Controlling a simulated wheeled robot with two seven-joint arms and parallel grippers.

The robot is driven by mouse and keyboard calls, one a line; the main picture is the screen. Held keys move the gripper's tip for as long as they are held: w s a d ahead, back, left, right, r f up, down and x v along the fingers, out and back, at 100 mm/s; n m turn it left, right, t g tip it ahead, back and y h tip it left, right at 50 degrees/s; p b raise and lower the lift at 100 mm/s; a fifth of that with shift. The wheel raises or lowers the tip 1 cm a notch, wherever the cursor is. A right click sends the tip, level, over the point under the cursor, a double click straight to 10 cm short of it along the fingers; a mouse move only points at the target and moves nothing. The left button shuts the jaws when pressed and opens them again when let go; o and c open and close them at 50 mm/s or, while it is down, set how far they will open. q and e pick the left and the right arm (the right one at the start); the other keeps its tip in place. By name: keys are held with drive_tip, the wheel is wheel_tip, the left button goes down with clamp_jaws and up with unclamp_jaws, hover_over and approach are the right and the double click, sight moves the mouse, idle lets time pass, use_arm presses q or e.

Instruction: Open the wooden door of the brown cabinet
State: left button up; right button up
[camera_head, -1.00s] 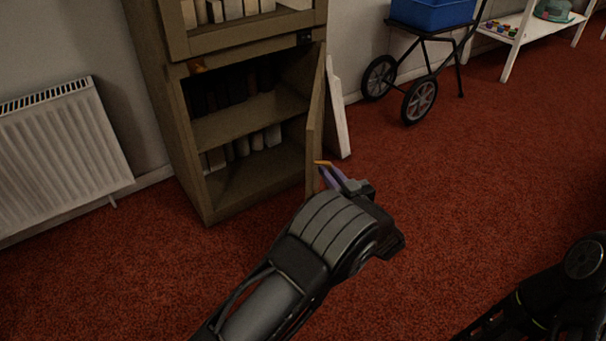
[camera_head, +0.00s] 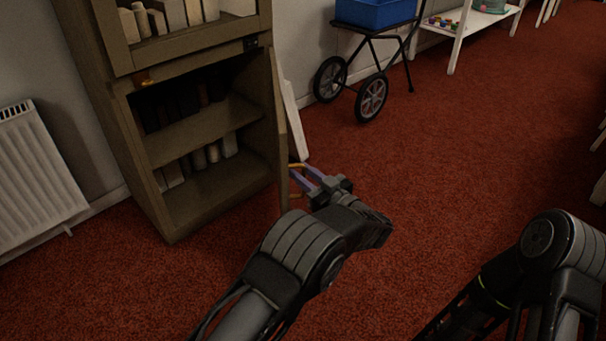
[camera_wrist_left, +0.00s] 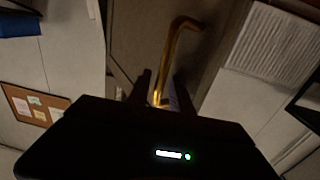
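The brown cabinet (camera_head: 160,205) stands at the left in the head view. Its lower wooden door (camera_head: 283,135) stands swung well open to the right, seen nearly edge-on, with the shelves inside exposed. My left gripper (camera_head: 300,176) is at the outer side of the door, by the brass handle (camera_head: 296,195). In the left wrist view the curved brass handle (camera_wrist_left: 172,55) runs down between my two dark fingers (camera_wrist_left: 160,92). The fingers stand apart with the handle between them; I cannot tell if they touch it. My right arm shows at lower right, its gripper out of view.
A white radiator (camera_head: 35,180) is on the wall left of the cabinet. A white board (camera_head: 295,125) leans behind the door. A wheeled cart (camera_head: 371,97) with a blue bin (camera_head: 375,12) and a white shelf (camera_head: 460,45) stand farther back.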

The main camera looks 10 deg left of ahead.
use_arm(q)
drive_tip(key=shift+o, duration=0.4)
drive_tip(key=shift+d, duration=0.1)
drive_tip(key=p+v, duration=0.2)
drive_tip(key=v, duration=0.4)
drive_tip(key=shift+s+d, duration=0.2)
drive_tip(key=shift+s+d+f, duration=0.1)
drive_tip(key=shift+s+d, duration=0.3)
drive_tip(key=shift+s, duration=0.05)
drive_tip(key=shift+c, duration=0.2)
